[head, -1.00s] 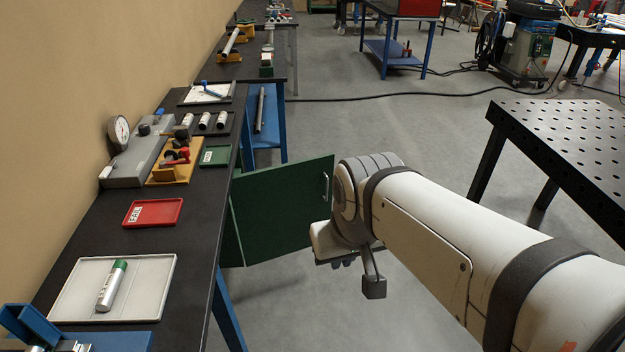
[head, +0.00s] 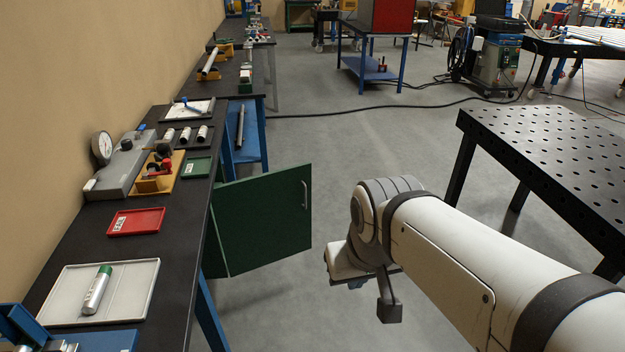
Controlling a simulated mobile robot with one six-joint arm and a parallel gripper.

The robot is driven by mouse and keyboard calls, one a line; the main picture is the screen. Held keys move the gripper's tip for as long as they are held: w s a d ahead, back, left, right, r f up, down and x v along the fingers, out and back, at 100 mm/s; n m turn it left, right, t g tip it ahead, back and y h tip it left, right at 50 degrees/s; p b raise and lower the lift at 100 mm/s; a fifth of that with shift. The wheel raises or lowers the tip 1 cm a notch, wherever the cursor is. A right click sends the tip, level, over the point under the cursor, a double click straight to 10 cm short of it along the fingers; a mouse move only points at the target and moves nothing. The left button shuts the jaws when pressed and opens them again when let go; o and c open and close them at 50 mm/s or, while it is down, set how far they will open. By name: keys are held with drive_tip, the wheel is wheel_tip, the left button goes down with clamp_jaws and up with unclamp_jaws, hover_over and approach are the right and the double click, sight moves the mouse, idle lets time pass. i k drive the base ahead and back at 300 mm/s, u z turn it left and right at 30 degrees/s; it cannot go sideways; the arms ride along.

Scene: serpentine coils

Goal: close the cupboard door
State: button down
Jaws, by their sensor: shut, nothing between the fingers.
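The cupboard door (head: 262,222) is a dark green panel with a pale vertical handle (head: 305,195) near its right edge. It stands open, swung out from under the black workbench into the aisle. My gripper (head: 357,283) hangs below the wrist at the end of my white arm, to the right of the door and lower than the handle. A gap of floor shows between them in the picture. The fingers are mostly hidden under the wrist; the gripper is shut and empty. The cupboard's inside is hidden behind the door and bench.
The black workbench (head: 75,240) runs along the left wall, with a grey tray (head: 135,300), a red tray (head: 137,221) and a dial gauge (head: 103,147) on it. A perforated black table (head: 545,150) stands at right. Grey floor (head: 350,150) lies clear between them.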

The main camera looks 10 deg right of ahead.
sight(264, 219)
drive_tip(key=z, duration=0.35)
drive_tip(key=i, duration=0.9)
drive_tip(key=u, duration=0.25)
